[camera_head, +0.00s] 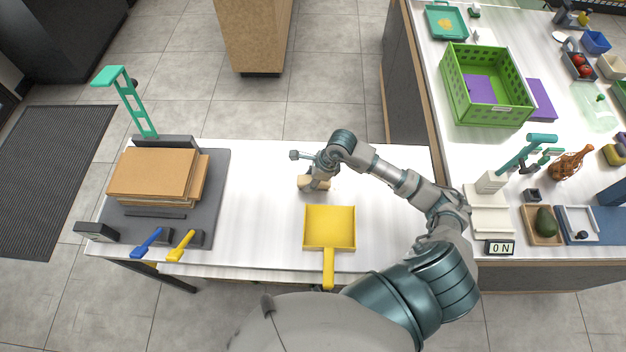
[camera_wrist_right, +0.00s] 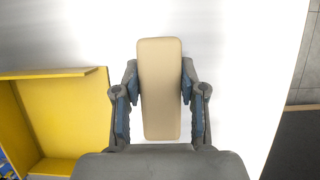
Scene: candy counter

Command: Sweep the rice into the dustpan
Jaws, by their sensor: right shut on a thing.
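A yellow dustpan (camera_head: 329,228) lies on the white table with its handle toward the near edge. It also shows at the left of the wrist view (camera_wrist_right: 65,118). My right gripper (camera_head: 314,180) is beyond the dustpan's far edge, low over the table. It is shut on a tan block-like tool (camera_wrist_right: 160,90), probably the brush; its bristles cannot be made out. In the head view the tool (camera_head: 306,184) is partly hidden by the gripper. I cannot make out any rice on the table. My left gripper is not in view.
A grey stand with stacked cardboard (camera_head: 152,175) and a green upright (camera_head: 135,105) occupies the table's left end. Blue and yellow handles (camera_head: 181,245) stick out at its front. The right counter holds a green crate (camera_head: 462,100) and a scale (camera_head: 490,222). The table's middle-left is clear.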

